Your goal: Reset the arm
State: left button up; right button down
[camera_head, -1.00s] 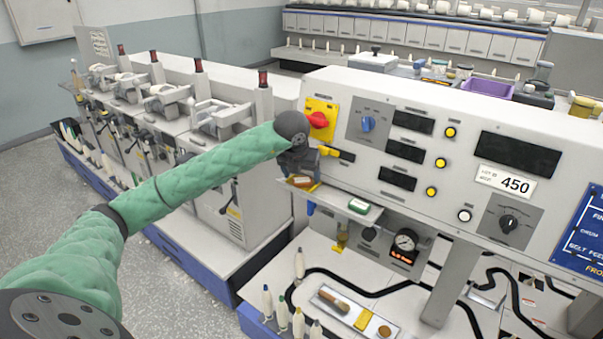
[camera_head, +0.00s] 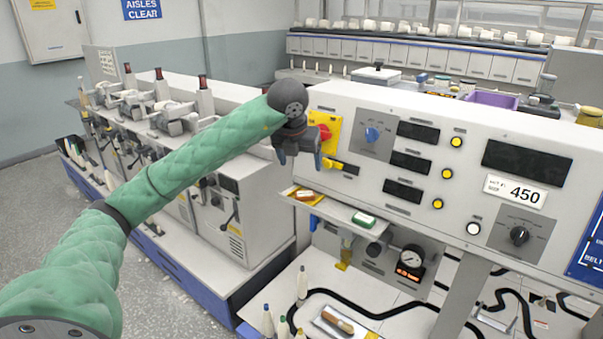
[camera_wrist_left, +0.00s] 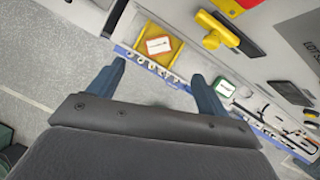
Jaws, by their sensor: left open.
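My left arm, in a green quilted sleeve, comes in from the left in the head view. Its gripper (camera_head: 300,160) hangs in front of the control panel's left end, just above a small shelf (camera_head: 345,212). In the left wrist view the two blue-grey fingers (camera_wrist_left: 160,95) stand wide apart with nothing between them. A yellow tray (camera_wrist_left: 172,52) holding a brown-edged, white-labelled block (camera_wrist_left: 158,45) lies beyond the fingertips, apart from them. A green, white-topped block (camera_head: 363,220) sits to its right on the shelf. My right gripper is not in view.
The control panel (camera_head: 470,140) has a red knob on a yellow plate (camera_head: 325,130) close beside the gripper. A row of winding machines (camera_head: 215,190) stands at left; open floor (camera_head: 45,220) lies beyond.

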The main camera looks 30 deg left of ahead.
pick_arm(q)
jog(key=shift+s+r, duration=0.2)
jog(key=shift+r, duration=0.2)
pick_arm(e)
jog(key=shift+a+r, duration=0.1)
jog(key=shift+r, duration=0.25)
